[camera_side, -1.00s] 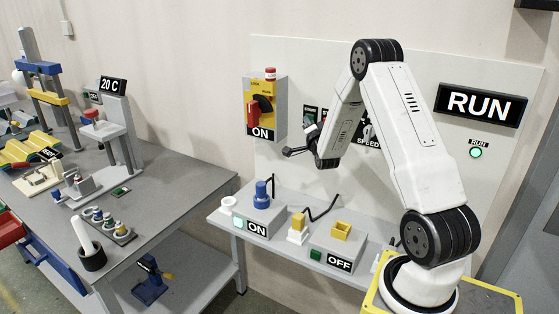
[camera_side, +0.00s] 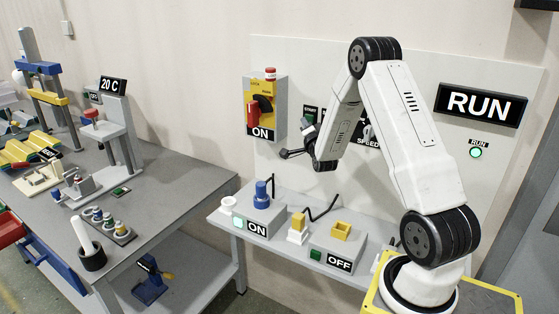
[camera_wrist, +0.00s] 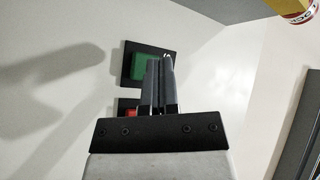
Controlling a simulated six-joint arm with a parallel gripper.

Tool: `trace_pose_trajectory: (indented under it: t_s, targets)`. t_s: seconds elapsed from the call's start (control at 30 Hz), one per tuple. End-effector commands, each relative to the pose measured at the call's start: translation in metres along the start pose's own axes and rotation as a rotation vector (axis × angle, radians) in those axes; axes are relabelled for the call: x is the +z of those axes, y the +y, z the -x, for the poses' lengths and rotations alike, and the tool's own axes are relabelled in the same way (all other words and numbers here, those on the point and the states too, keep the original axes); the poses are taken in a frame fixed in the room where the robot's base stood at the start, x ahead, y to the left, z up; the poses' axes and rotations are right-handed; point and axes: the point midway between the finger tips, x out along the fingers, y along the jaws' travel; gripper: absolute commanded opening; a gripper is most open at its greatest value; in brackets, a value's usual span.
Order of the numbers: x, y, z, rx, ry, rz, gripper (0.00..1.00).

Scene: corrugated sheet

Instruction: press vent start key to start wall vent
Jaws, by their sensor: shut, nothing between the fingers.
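The green start key (camera_wrist: 146,68) sits on a black plate on the wall in the wrist view, partly behind my fingers. In the side view its START plate (camera_side: 310,111) shows just above and behind my gripper (camera_side: 284,154). My gripper (camera_wrist: 163,62) is shut and empty. Its fingertips overlap the key's right edge in the wrist view but look apart from the wall in the side view. A red key (camera_wrist: 131,113) on another black plate is mostly hidden below. The large sign (camera_side: 479,105) reads RUN, and the small RUN lamp (camera_side: 475,153) glows green.
A yellow and red switch box (camera_side: 265,105) marked ON is on the wall left of the keys. A shelf (camera_side: 222,219) below holds the ON box (camera_side: 257,223) and OFF box (camera_side: 339,251). A grey bench (camera_side: 165,192) with several devices stands left.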

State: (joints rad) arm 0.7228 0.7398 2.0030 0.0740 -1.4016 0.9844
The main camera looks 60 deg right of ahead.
Motion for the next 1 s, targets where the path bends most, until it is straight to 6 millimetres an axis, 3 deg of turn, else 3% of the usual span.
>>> trace_pose_trajectory:
  t_s: [0.37, 1.0]
  targets:
    - [0.002, -0.002, 0.002, -0.001, -0.001, 0.0, 0.0]
    - [0.023, -0.023, 0.031, -0.001, -0.002, 0.0, 0.0]
